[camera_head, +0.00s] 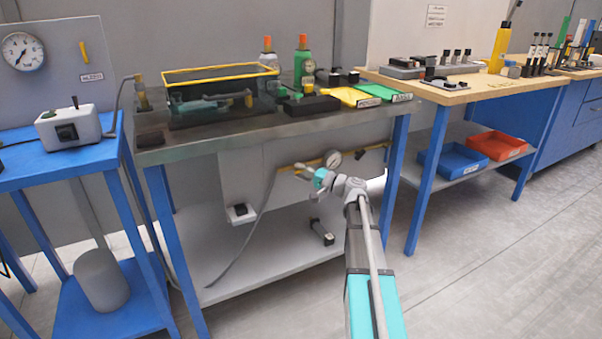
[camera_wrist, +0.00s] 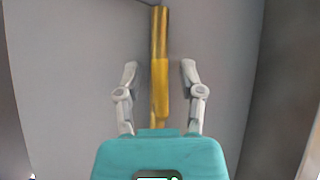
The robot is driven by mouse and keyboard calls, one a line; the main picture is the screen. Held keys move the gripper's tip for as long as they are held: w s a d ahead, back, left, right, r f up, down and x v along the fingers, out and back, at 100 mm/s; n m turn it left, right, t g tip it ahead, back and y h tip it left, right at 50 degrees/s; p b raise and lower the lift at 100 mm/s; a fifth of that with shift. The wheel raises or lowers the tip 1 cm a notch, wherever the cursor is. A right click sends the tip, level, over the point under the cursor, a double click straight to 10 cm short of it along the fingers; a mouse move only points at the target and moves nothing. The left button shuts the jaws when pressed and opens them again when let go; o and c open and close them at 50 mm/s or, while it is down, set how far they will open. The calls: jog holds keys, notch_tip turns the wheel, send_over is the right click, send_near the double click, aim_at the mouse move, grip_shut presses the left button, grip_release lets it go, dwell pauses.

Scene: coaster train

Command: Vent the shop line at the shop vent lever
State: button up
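In the wrist view, a yellow lever (camera_wrist: 160,88) hangs straight down from a brass pipe (camera_wrist: 159,30) against a grey panel. My gripper (camera_wrist: 159,68) is open, with one finger on each side of the lever and a visible gap at both sides. I cannot tell how deep the lever lies between the fingers. In the head view, my gripper (camera_head: 302,171) is under the dark-topped bench, in front of the brass pipe (camera_head: 314,161) with its round gauge (camera_head: 333,158). The lever is not clear there. No readable label confirms it as the shop vent lever.
A blue leg (camera_head: 397,150) stands right of my gripper. A grey hose (camera_head: 248,238) hangs to the left. Another yellow lever (camera_head: 84,52) is on the far-left panel with a gauge (camera_head: 23,51).

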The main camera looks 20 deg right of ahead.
jog(key=shift+n+g+p, duration=0.3)
jog(key=shift+n+p, duration=0.05)
jog(key=shift+n, duration=0.05)
jog(key=shift+f+n+p, duration=0.1)
jog(key=shift+n+p, duration=0.4)
jog(key=r+v, duration=0.1)
jog(key=v, duration=1.3)
jog(key=s+a+f+n+g+h, duration=0.2)
jog(key=a+f+g, duration=0.2)
jog(key=a, duration=0.5)
jog(key=s+a+f+n+g+h+p, duration=0.1)
jog(key=s+a+f+n+g+h, duration=0.1)
jog(key=a+f+g, duration=0.3)
jog(key=s+a+f+n+g+h, duration=0.2)
jog(key=a+f+g, duration=0.3)
jog(key=a, duration=0.9)
jog(key=shift+s+f+n+h+p, duration=0.3)
jog(key=shift+s+f+h+p, duration=0.1)
jog(key=shift+s+f, duration=0.3)
jog(key=shift+a, duration=0.1)
